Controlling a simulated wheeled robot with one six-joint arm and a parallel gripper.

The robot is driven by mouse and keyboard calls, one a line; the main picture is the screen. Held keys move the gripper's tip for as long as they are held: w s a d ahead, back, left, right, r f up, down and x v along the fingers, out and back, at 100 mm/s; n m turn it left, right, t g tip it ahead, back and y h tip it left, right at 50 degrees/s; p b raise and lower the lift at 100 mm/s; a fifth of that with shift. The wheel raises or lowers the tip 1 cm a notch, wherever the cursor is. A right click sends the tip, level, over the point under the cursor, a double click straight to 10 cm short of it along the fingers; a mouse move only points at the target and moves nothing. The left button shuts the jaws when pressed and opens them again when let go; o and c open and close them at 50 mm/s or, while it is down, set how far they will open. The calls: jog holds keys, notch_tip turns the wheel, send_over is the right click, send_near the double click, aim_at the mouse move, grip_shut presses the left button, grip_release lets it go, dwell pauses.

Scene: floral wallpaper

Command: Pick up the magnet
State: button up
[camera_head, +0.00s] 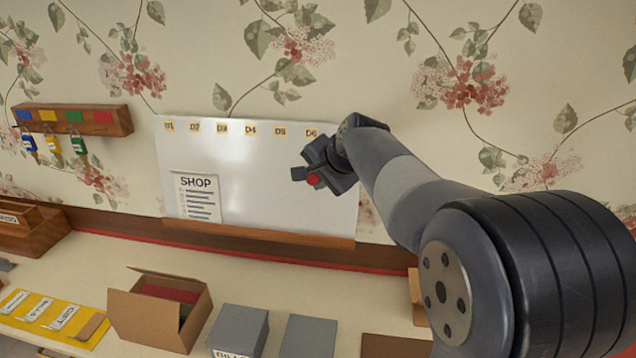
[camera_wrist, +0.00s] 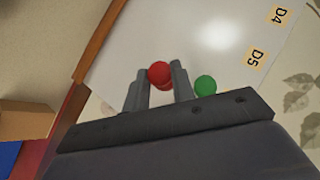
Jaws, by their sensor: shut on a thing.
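A red round magnet (camera_head: 314,180) is between the fingers of my gripper (camera_head: 312,177), in front of the right part of the whiteboard (camera_head: 265,185). In the wrist view the red magnet (camera_wrist: 159,73) shows between the two fingertips of my gripper (camera_wrist: 161,80), which is shut on it. A green round magnet (camera_wrist: 205,85) shows just beside the right finger in the wrist view. It is hidden behind my gripper in the head view. I cannot tell whether the red magnet touches the board.
A paper headed SHOP (camera_head: 198,197) is on the board's left part. A wooden ledge (camera_head: 260,236) runs below. An open cardboard box (camera_head: 135,318) and grey boxes (camera_head: 238,328) stand on the counter. A key rack (camera_head: 85,119) hangs at left.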

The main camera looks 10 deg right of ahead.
jog(key=s+a+b, duration=0.1)
jog(key=s+a, duration=0.2)
jog(key=s, duration=0.4)
jog(key=s+a+b, duration=0.2)
jog(key=s+a, duration=0.1)
jog(key=s, duration=0.5)
jog(key=shift+a, duration=0.2)
